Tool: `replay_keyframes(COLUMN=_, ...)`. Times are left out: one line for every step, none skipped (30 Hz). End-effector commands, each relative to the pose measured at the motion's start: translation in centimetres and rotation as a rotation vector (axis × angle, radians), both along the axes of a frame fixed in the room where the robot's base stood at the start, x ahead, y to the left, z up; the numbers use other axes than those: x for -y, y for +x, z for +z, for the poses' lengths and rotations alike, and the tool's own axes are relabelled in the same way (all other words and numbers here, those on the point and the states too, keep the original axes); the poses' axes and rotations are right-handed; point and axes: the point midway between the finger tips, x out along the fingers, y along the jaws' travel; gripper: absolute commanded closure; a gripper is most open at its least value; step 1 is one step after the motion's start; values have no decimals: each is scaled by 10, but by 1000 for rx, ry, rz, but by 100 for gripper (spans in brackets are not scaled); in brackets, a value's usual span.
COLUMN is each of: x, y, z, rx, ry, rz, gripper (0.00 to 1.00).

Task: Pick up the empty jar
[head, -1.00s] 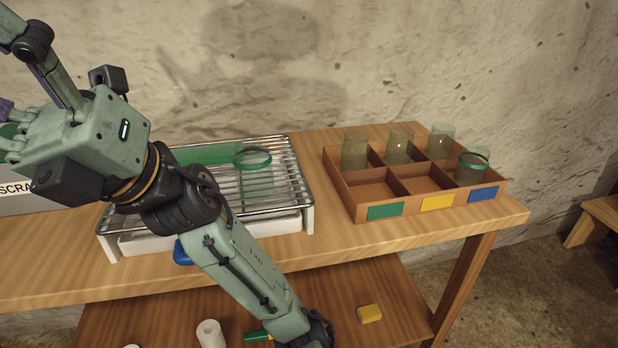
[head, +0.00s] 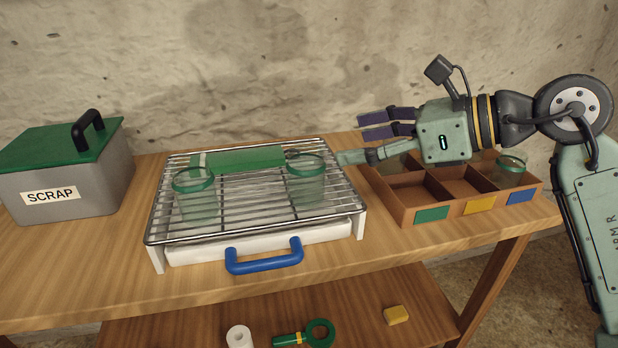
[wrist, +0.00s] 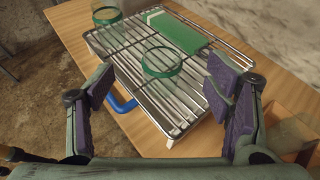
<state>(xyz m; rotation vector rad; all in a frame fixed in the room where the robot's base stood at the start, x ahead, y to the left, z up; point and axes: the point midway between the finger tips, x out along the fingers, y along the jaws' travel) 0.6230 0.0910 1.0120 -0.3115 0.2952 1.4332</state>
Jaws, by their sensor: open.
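Two clear glass jars with green rims stand upright on the wire rack (head: 250,228): a left jar (head: 194,198) and a right jar (head: 306,182). Both look see-through, and I cannot tell for sure which is the empty one. In the wrist view the nearer jar (wrist: 161,64) lies ahead between my fingers and the farther jar (wrist: 106,16) is at the top left. My gripper (head: 352,138) is open with nothing between its purple-padded fingers. It points left, just right of the right jar and apart from it. It also shows in the wrist view (wrist: 160,85).
A green block (head: 245,158) lies at the rack's back. A blue handle (head: 264,258) sticks out in front. A divided wooden tray (head: 405,210) under my arm holds a green-rimmed jar (head: 511,172); my gripper partly hides its back. A scrap box (head: 60,180) stands left.

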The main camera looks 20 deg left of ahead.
Motion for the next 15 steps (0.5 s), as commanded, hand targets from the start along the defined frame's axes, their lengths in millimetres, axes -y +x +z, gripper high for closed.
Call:
replay_keyframes(x=-4, y=1, z=-3, rx=0, ry=-8, rz=-3, gripper=28)
replay_keyframes(x=-8, y=2, z=-5, rx=0, ry=-9, rz=-2, gripper=28)
replay_keyframes(x=-14, y=2, z=-7, rx=0, ry=-7, rz=-1, gripper=28)
replay_keyframes(x=-19, y=2, z=-9, rx=0, ry=-7, rz=0, gripper=28)
replay_keyframes(x=-24, y=3, z=-11, rx=-1, ry=-7, rz=1, gripper=28)
replay_keyframes(x=-30, y=4, z=-12, rx=-1, ry=-5, rz=1, gripper=28)
replay_keyframes(x=-34, y=4, z=-14, rx=0, ry=-6, rz=0, gripper=28)
replay_keyframes(x=-37, y=5, z=-16, rx=0, ry=-6, rz=0, gripper=28)
replay_keyframes(x=-41, y=5, z=-18, rx=-1, ry=-4, rz=1, gripper=28)
replay_keyframes(x=-44, y=6, z=-19, rx=0, ry=-3, rz=0, gripper=28)
replay_keyframes(x=-46, y=6, z=-20, rx=0, ry=-3, rz=0, gripper=28)
replay_keyframes(x=-48, y=6, z=-21, rx=0, ry=-3, rz=-1, gripper=28)
replay_keyframes(x=-49, y=7, z=-21, rx=0, ry=-3, rz=0, gripper=28)
replay_keyframes(x=-51, y=7, z=-22, rx=-1, ry=-3, rz=0, gripper=28)
replay_keyframes(x=-55, y=8, z=-24, rx=-2, ry=-3, rz=1, gripper=28)
